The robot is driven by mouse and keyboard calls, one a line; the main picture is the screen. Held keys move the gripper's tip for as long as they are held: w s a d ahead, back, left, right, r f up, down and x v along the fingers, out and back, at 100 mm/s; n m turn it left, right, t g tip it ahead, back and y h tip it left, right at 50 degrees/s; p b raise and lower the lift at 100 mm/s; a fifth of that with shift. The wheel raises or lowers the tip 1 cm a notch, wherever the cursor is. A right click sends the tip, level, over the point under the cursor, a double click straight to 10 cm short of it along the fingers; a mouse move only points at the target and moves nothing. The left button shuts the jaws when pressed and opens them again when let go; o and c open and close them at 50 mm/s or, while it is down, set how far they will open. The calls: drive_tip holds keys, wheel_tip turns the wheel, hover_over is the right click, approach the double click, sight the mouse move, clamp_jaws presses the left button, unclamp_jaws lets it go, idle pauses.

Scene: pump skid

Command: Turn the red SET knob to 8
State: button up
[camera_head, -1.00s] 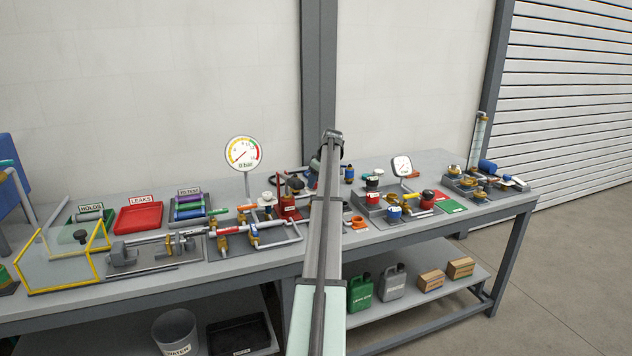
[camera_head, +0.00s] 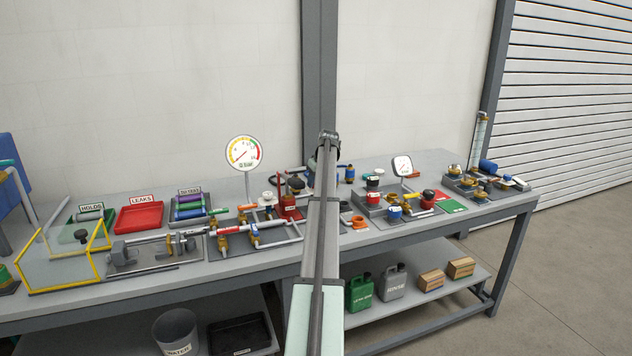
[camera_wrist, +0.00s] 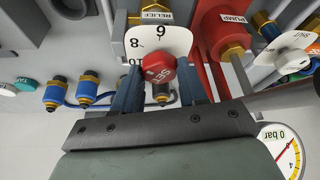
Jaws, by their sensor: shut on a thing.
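The red SET knob (camera_wrist: 160,68) is in the upper middle of the wrist view, in front of a white dial plate (camera_wrist: 176,40). The plate shows an 8, what looks like a 6 above it, and part of a 10 at the left. I cannot tell which figure the knob points to. My gripper (camera_wrist: 160,80) is shut on the knob, with one dark blue finger on each side. In the head view my own arm hides the knob and gripper.
A RELIEF label (camera_wrist: 157,15) sits above the dial. A red PUMP fitting (camera_wrist: 225,40) stands close at the right, and blue-and-brass fittings (camera_wrist: 88,88) at the left. A gauge (camera_wrist: 285,150) reads 0 bar. It also shows in the head view (camera_head: 243,154).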

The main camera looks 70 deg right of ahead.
drive_tip(key=o, duration=1)
drive_tip(key=shift+o, duration=0.2)
drive_tip(key=shift+r, duration=0.15)
drive_tip(key=v, duration=1.3)
drive_tip(key=shift+r, duration=0.2)
drive_tip(key=shift+s+a, duration=0.1)
drive_tip(key=shift+s, duration=0.05)
